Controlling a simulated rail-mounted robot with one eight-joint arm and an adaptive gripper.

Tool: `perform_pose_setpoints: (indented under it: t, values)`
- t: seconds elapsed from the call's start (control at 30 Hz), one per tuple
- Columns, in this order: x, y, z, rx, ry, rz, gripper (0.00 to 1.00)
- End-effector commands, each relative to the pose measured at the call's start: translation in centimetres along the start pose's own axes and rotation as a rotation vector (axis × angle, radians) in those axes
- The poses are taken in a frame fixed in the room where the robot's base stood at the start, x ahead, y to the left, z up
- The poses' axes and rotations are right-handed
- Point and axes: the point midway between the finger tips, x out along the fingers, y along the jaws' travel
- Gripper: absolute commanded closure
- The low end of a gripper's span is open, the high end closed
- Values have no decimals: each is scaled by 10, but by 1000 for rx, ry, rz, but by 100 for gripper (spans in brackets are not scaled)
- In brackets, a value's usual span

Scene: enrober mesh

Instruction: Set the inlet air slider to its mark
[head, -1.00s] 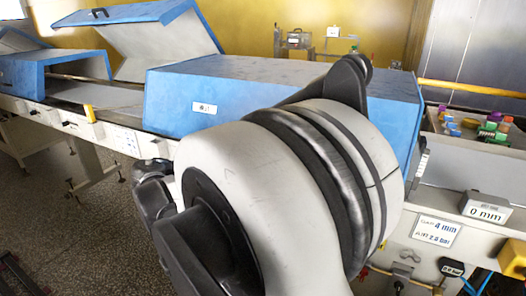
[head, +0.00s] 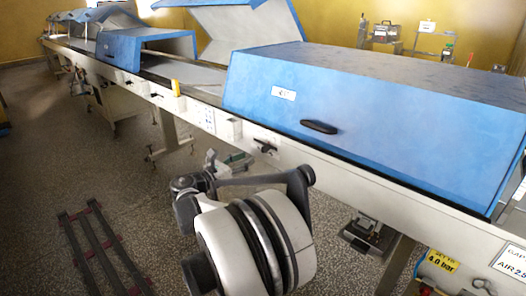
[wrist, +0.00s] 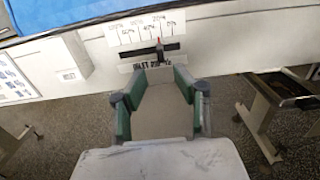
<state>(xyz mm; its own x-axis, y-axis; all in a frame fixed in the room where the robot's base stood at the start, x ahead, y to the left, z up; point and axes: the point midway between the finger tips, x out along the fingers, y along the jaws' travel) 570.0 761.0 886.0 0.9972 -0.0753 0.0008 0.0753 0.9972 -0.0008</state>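The inlet air slider (wrist: 160,51) is a small dark knob in a black horizontal slot on the white front panel in the wrist view. A printed percent scale (wrist: 146,29) lies along the slot, with a small red mark (wrist: 158,40) close to the knob. Any small offset between knob and mark is too small to tell. My gripper (wrist: 160,72) has green-padded fingers spread apart, in front of the slot and roughly lined up with the knob, with nothing visible held. The gripper (head: 236,162) also shows in the head view, near the panel, partly hidden by my arm.
A blue hood (head: 370,110) covers the line above the panel. A white box (wrist: 57,58) and a printed sheet (wrist: 10,80) are left of the slider in the wrist view. A metal support leg (wrist: 262,110) stands at lower right. Speckled floor lies open below.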

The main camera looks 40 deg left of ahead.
Motion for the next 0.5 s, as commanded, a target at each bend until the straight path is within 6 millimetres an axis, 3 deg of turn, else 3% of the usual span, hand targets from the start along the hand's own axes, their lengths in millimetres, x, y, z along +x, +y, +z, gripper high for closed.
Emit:
perform_pose_setpoints:
  t: [0.2,0.5]
  values:
    - [43,-2,-1,1,1,-3,71]
    - [84,0,-1,1,1,-1,71]
